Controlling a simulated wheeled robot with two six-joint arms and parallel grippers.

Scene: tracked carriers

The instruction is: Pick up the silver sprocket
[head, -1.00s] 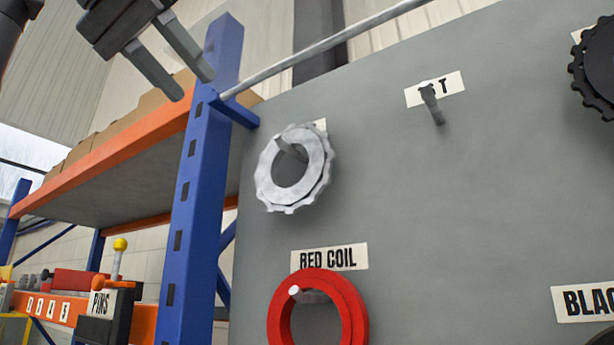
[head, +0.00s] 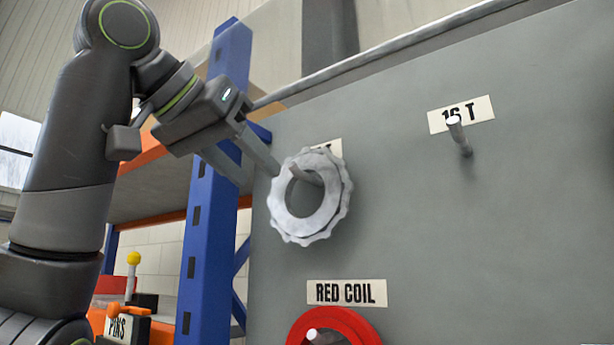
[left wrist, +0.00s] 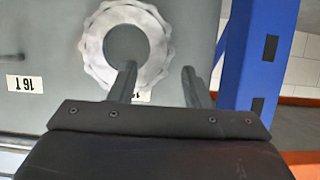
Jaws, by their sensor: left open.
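The silver sprocket (head: 297,229), a toothed ring, hangs on a peg on the grey panel, just right of the blue post. My left gripper (head: 260,177) is open at the sprocket's upper left, with one fingertip close to its rim in the picture. In the left wrist view the sprocket (left wrist: 91,45) lies beyond the fingers (left wrist: 158,68). One finger overlaps the lower part of its ring and the other is to the right of it. Nothing is between the fingers that I can see as held. I cannot tell whether a finger touches the sprocket. My right gripper is not in view.
A red coil (head: 348,325) hangs below, under its "RED COIL" label (head: 346,293). The "16 T" peg (head: 459,135) to the right is bare. The blue post (head: 205,230) of an orange shelf stands left of the panel. A metal rail (head: 390,50) runs along the panel's top.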

